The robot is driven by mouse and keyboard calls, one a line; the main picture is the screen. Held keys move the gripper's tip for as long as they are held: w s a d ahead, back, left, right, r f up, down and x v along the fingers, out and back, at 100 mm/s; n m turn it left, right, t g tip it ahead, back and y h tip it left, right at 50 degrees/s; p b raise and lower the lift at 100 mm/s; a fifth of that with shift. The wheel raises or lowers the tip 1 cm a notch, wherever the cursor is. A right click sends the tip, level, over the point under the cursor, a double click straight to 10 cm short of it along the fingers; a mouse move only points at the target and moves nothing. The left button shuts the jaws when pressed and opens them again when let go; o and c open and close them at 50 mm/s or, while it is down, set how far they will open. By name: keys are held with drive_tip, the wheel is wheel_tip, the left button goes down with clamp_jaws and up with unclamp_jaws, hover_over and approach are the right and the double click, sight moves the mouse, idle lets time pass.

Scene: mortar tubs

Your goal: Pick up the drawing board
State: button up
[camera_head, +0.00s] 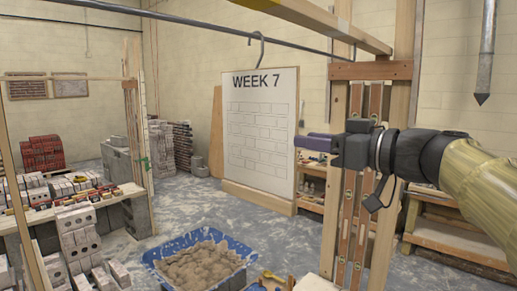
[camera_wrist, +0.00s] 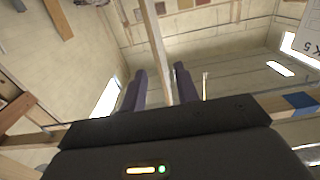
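The drawing board (camera_head: 262,172) is a white upright panel headed WEEK 7, with a brick pattern drawn on it and a wooden strip along its bottom. It hangs by a grey hook (camera_head: 257,48) in the middle of the head view. My gripper (camera_head: 298,143) is just right of the board's right edge in the picture; I cannot tell the distance in depth. In the wrist view my gripper (camera_wrist: 160,68) has its two purple fingers apart with nothing held between them. A white lettered panel (camera_wrist: 303,38) shows partly at the wrist view's right edge.
A wooden post with spirit levels (camera_head: 356,205) stands close to my gripper. A blue tub of mortar (camera_head: 240,253) sits on the floor in front of the board. Stacked blocks (camera_head: 78,232) and a loaded bench are at left. Some floor between is clear.

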sight(256, 121)
drive_tip(key=p+x, duration=0.1)
drive_tip(key=x, duration=0.3)
drive_tip(key=p+x, duration=0.1)
drive_tip(key=x, duration=0.2)
drive_tip(key=r+p+x, duration=0.1)
drive_tip(key=x, duration=0.1)
drive_tip(key=shift+w+a+p, duration=0.1)
drive_tip(key=shift+w+p, duration=0.15)
drive_tip(key=shift+p, duration=0.1)
drive_tip(key=shift+s, duration=0.1)
clamp_jaws()
